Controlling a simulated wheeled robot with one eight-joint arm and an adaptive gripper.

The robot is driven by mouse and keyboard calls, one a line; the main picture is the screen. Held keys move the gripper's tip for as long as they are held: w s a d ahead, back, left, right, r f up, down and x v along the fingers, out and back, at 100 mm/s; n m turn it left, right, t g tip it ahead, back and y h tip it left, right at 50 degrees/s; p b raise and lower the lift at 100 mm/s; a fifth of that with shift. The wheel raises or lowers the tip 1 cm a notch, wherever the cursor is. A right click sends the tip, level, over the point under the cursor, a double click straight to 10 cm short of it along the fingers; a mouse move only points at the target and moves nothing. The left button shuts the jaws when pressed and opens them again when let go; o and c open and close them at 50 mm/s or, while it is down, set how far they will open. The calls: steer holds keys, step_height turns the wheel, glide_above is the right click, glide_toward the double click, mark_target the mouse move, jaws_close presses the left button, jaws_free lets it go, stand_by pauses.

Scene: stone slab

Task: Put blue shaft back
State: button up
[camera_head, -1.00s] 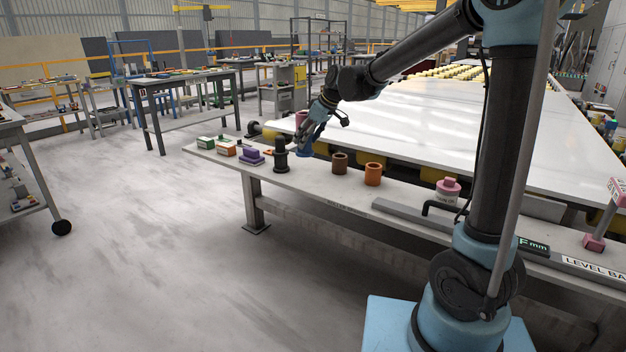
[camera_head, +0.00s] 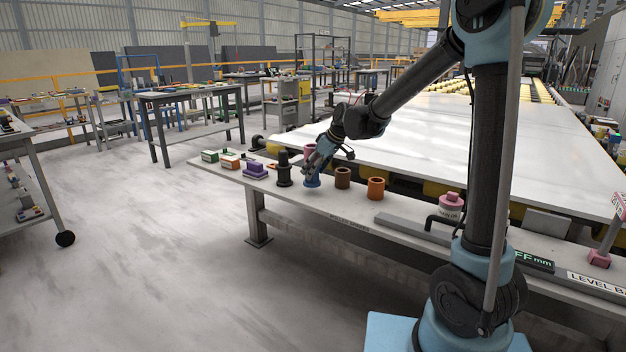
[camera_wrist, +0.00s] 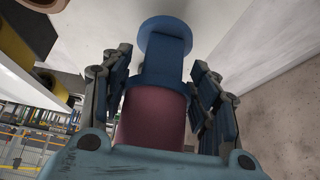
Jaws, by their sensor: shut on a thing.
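The blue shaft (camera_head: 312,182) is a short flanged piece at the bench, right of a black spool-like piece (camera_head: 283,170) and left of a brown ring (camera_head: 343,178). My gripper (camera_head: 308,172) comes down on it at a tilt and is shut on it. In the wrist view the blue shaft (camera_wrist: 163,65) lies between the two fingers, with its round flange away from the palm. The flange looks at bench-top level; I cannot tell for sure whether it touches. A maroon cylinder (camera_wrist: 152,118) shows beyond or against the shaft, which I cannot tell.
An orange ring (camera_head: 376,188) and a pink-capped jar (camera_head: 451,203) stand farther right on the grey bench (camera_head: 325,203). Purple (camera_head: 255,170), orange and green blocks lie left. A pink piece (camera_head: 309,150) is just behind my gripper. The large white slab (camera_head: 430,145) lies behind the bench.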

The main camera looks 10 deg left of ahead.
mark_target(316, 173)
steer(key=shift+f, duration=1.7)
steer(key=o, duration=1.3)
steer(key=v, duration=1.2)
